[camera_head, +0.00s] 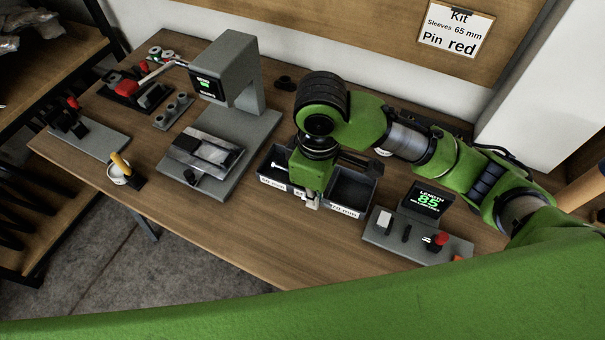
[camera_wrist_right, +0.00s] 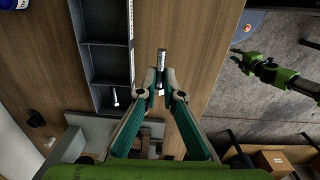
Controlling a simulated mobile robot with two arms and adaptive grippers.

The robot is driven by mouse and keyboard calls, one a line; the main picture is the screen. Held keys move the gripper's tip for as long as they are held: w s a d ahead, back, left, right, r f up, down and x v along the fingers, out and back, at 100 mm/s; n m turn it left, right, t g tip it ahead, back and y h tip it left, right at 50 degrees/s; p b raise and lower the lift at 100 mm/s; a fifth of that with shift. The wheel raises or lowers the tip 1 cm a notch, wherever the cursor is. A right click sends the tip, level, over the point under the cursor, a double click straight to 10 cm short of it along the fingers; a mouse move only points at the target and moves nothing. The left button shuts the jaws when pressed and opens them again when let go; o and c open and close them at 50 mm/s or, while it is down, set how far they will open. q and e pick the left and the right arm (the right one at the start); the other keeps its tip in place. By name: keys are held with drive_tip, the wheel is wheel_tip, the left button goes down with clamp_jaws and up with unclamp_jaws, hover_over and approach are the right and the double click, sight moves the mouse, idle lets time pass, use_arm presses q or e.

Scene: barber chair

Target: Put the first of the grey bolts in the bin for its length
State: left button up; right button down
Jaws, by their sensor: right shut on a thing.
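My right gripper (camera_head: 312,203) is in front of the dark bin tray (camera_head: 370,187), near its middle. The tray (camera_wrist_right: 131,45) lies left of the fingers there, with three compartments showing. A pale bolt (camera_wrist_right: 116,97) lies in the end compartment. The right front label (camera_head: 344,212) seems to read 70 mm; my gripper partly hides the middle. My left gripper (camera_wrist_right: 240,58) seems to show at the right; its fingers are too small to judge.
A length gauge with a display (camera_head: 428,199) reading 85 stands right of the tray. A grey press-like station (camera_head: 240,75) stands left of it. A cup (camera_head: 119,172) with a yellow-handled tool sits farther left. The table's front strip (camera_head: 245,230) is clear.

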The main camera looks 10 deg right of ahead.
drive_tip(key=w+f, duration=0.1)
drive_tip(key=w, duration=0.1)
drive_tip(key=w+d+f, duration=0.1)
drive_tip(key=w, duration=0.1)
drive_tip(key=w+p, duration=0.1)
drive_tip(key=w, duration=0.1)
drive_tip(key=shift+w+d+f, duration=0.15)
drive_tip(key=shift+w+f, duration=0.05)
drive_tip(key=shift+f, duration=0.2)
drive_tip(key=w+f, duration=0.4)
drive_tip(key=f, duration=0.1)
drive_tip(key=shift+w+d+f, duration=0.15)
drive_tip(key=shift+w+d, duration=0.2)
drive_tip(key=shift+w, duration=0.05)
drive_tip(key=shift+w+d+f+p, duration=0.1)
drive_tip(key=shift+w+f+p, duration=0.2)
drive_tip(key=shift+w+f, duration=0.25)
drive_tip(key=shift+f, duration=1.6)
drive_tip(key=shift+f, duration=0.15)
drive_tip(key=c, duration=2.2)
unclamp_jaws()
